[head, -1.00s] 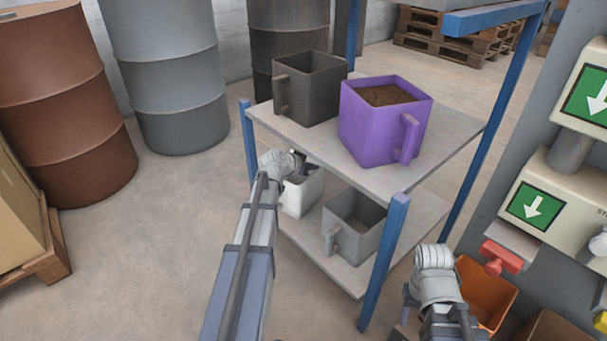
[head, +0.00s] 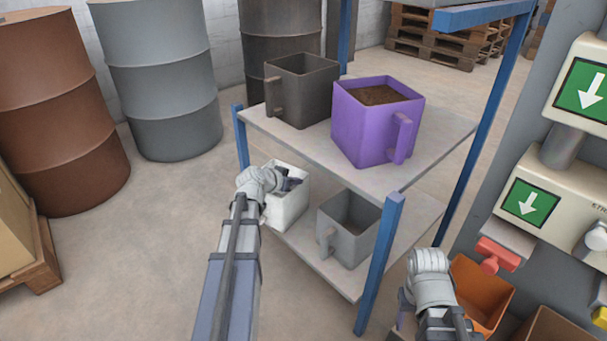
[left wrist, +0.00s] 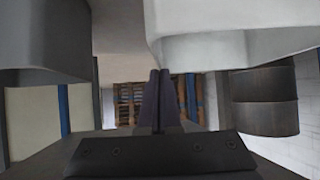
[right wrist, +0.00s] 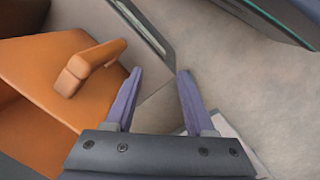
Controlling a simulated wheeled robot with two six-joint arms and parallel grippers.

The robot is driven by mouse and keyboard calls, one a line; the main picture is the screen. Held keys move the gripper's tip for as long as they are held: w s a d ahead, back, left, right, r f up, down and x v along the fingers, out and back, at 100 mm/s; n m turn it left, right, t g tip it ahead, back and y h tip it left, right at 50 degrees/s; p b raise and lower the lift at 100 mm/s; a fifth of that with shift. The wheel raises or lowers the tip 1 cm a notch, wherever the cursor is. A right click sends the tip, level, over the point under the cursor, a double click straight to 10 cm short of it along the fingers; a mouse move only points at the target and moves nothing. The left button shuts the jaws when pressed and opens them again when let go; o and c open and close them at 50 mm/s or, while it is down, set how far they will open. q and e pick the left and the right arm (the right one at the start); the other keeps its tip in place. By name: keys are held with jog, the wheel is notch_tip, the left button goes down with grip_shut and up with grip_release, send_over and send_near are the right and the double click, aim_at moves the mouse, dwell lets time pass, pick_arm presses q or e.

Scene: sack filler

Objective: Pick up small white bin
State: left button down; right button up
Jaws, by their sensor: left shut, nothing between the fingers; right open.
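The small white bin (head: 288,209) is at the left edge of the lower shelf, beside a grey bin (head: 347,230). Its rim shows in front of the upper shelf's edge; I cannot tell whether its base rests on the shelf. My left gripper (head: 291,183) is at the bin's top, fingers shut with nothing between them. In the left wrist view the fingertips (left wrist: 160,73) meet just below a large white surface, likely the white bin (left wrist: 235,45). My right gripper (right wrist: 159,72) is open and empty, beside an orange bin's handle.
A purple bin (head: 365,130) with brown contents and a dark bin (head: 310,92) stand on the upper shelf (head: 300,146). A blue post (head: 380,262) stands between my arms. The orange bin (head: 480,294) is below the dispenser at right.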

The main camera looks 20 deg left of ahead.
pick_arm(q)
jog(key=s, duration=0.3)
jog(key=shift+s+a+f, duration=0.15)
jog(key=shift+s+a, duration=0.1)
jog(key=shift+s, duration=0.1)
jog(key=shift+w+r+p, duration=0.15)
jog(key=shift+r+p, duration=0.6)
jog(key=shift+p, duration=0.1)
